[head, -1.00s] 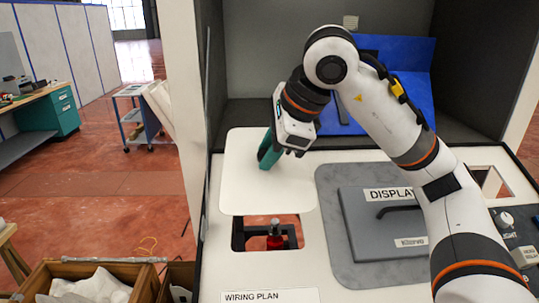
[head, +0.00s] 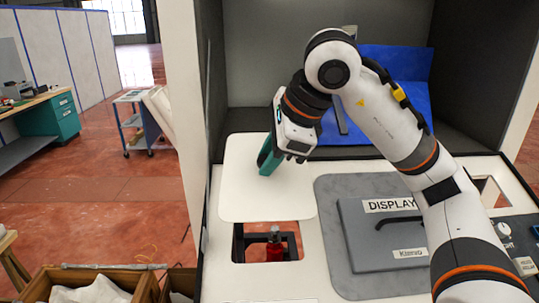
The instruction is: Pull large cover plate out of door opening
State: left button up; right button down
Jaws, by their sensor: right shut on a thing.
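The large cover plate (head: 262,200) is a white panel with rounded corners, left of centre in the head view. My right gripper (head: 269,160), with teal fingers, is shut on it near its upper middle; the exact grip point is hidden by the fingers. The plate's lower edge lies just above the visible part of a dark-rimmed opening (head: 238,243) in the white front panel. I cannot tell how far the plate still covers this opening. A red part with a grey top (head: 275,246) shows inside the opening. My left gripper is not in view.
A grey door marked DISPLAY (head: 375,245) with a black handle is right of the plate. A blue panel (head: 395,75) stands in the grey recess behind my arm. Wooden crates (head: 145,285) stand at lower left.

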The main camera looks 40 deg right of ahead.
aim_at(270, 188)
jog(key=shift+s+a+r+p, duration=0.15)
jog(key=shift+s+r+p, duration=0.1)
jog(key=shift+r+p, duration=0.45)
jog(key=shift+s+a+r+p, duration=0.25)
jog(key=shift+r+p, duration=0.2)
jog(key=shift+r, duration=0.4)
jog(key=shift+s+a+r+p, duration=0.1)
jog(key=shift+s+r+p, duration=0.2)
jog(key=shift+r+p, duration=0.4)
jog(key=shift+r, duration=0.1)
